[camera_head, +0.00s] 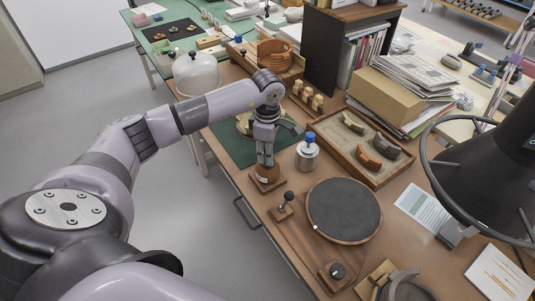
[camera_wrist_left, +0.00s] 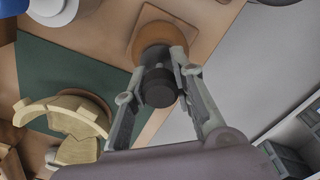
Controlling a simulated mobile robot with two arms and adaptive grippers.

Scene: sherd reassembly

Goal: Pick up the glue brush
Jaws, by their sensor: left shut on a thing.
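My left gripper (camera_head: 265,162) points down over a small square wooden base (camera_head: 268,181) near the table's left edge. In the left wrist view its fingers (camera_wrist_left: 160,95) close around a dark, round-ended handle, which I take to be the glue brush (camera_wrist_left: 159,86). Below the handle is a rounded brown body (camera_wrist_left: 157,36) on the wooden base. The brush is seen end-on, its bristles are hidden, and I cannot tell whether it is clear of the base. My right gripper is not in view.
A green mat (camera_head: 233,148) with pale curved sherds (camera_wrist_left: 75,120) lies behind. A sherd tray (camera_head: 345,161), dark round turntable (camera_head: 345,210) and small black-knobbed stand (camera_head: 284,207) are nearby.

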